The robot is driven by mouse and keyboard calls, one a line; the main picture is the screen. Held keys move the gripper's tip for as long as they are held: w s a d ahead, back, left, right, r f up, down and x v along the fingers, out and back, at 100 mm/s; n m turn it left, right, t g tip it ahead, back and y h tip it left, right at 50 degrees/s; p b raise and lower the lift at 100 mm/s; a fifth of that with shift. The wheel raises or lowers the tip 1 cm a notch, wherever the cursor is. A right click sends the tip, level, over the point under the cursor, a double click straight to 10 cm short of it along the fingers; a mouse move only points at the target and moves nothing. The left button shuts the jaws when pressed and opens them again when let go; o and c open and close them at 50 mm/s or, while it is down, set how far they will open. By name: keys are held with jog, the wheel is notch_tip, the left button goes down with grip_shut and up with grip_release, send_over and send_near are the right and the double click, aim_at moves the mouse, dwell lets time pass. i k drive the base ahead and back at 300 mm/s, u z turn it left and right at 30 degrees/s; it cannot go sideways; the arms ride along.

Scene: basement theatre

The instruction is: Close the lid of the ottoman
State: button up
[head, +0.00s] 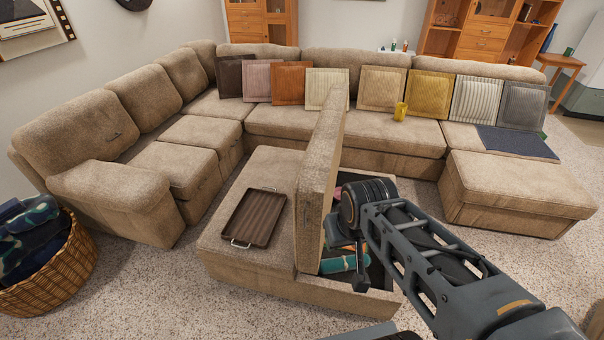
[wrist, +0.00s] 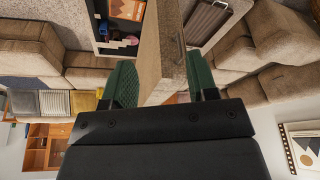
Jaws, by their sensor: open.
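The beige ottoman (head: 245,268) stands in the middle of the room. Its lid (head: 318,190) is raised, close to upright, and the storage space (head: 378,275) to its right is open with several things inside. In the wrist view the lid (wrist: 162,45) lies between the two green fingers of my gripper (wrist: 160,68), which is open; whether either finger touches it I cannot tell. In the head view my arm reaches in from the lower right to the lid's open side, and the fingertips are not clearly visible.
A brown tray (head: 255,217) lies on the ottoman's fixed top, left of the lid. A large sectional sofa (head: 280,122) with several cushions wraps around behind and left. A wicker basket (head: 50,268) stands at lower left. Carpet is clear between basket and ottoman.

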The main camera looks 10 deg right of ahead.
aim_at(313, 187)
jog(key=k, duration=1.2)
jog(key=u, duration=0.6)
jog(key=i, duration=0.75)
jog(key=u, duration=0.5)
jog(key=i, duration=0.85)
jog(key=z, duration=0.85)
jog(key=i, duration=0.7)
jog(key=z, duration=0.7)
